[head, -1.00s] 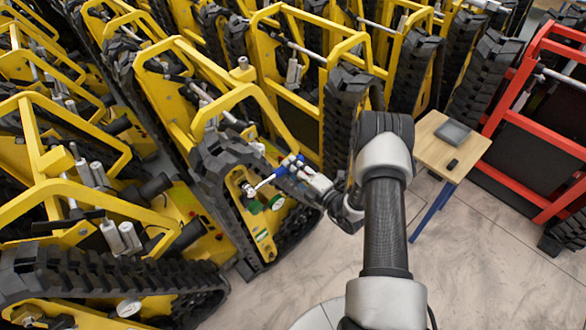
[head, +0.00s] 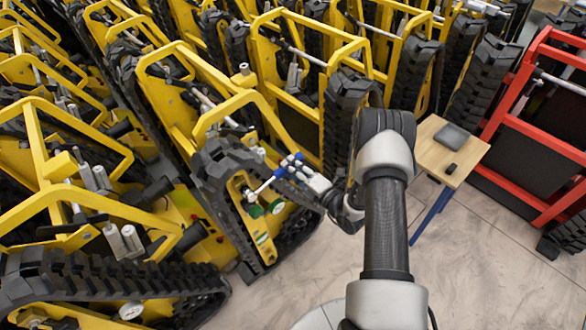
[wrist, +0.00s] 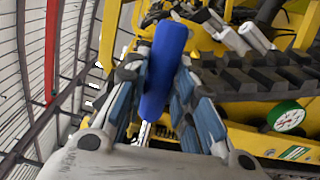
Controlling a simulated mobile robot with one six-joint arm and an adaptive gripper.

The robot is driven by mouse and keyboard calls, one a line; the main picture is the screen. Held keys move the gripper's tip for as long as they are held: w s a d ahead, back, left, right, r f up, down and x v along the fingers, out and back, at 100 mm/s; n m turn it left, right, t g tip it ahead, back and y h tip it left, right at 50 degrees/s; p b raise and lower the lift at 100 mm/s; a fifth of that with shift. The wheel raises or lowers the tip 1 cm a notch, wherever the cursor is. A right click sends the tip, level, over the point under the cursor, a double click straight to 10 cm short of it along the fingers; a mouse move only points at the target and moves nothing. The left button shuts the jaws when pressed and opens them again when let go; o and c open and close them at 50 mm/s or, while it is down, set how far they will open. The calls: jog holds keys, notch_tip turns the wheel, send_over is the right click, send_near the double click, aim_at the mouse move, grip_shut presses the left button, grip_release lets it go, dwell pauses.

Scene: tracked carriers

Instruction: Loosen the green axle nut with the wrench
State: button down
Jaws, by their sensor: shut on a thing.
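My gripper (head: 299,171) is shut on the blue handle of the wrench (head: 272,180). In the wrist view the fingers of my gripper (wrist: 158,88) press on both sides of the blue handle (wrist: 163,62), with a bit of metal shaft showing below it. In the head view the wrench slants down left, its head close to the yellow wheel plate of the carrier. A small green round part (head: 256,211), likely the axle nut, lies just below the wrench head. I cannot tell whether the wrench head is seated on it.
The yellow tracked carrier (head: 178,90) stands among several others in tight rows. A green-rimmed dial (wrist: 287,118) is on it. A small wooden table (head: 436,150) and a red carrier (head: 545,125) stand right. The floor (head: 480,250) at front right is clear.

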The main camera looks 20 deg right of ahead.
jog(key=shift+r, duration=0.15)
jog(key=shift+a+r+n+p, duration=0.2)
jog(key=shift+r+n+p, duration=0.25)
jog(key=shift+r+n, duration=0.2)
jog(key=shift+s+a+r+n+p, duration=0.1)
jog(key=shift+a+r+n+p, duration=0.1)
jog(key=shift+r+n+p, duration=0.45)
jog(key=shift+r, duration=0.2)
jog(key=shift+s+a+r+n, duration=0.15)
jog(key=shift+a+r+n, duration=0.25)
jog(key=shift+r, duration=0.25)
